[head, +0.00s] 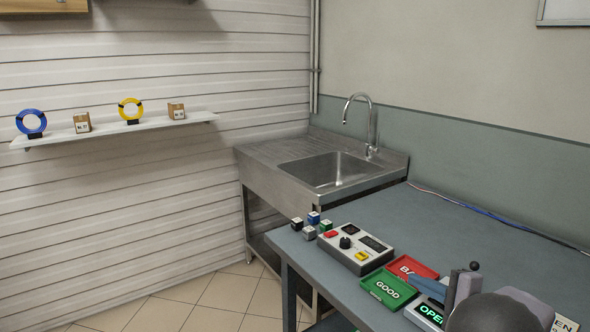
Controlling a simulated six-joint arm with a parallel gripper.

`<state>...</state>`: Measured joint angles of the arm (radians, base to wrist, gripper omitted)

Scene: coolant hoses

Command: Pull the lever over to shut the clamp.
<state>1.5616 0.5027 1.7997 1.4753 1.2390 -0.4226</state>
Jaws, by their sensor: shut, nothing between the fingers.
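A blue bar (428,289) lies to the left of the block. A lit display (430,315) in front reads "OPEN" in green. A dark rounded shape, which looks like part of my arm, covers much of this area. My gripper's fingers do not show, and contact with the lever cannot be seen.
A green GOOD tray (369,283) and a red tray (424,270) lie left of the station. A control box (378,261) and several small cubes (312,218) sit farther left. A steel sink (295,178) stands beyond.

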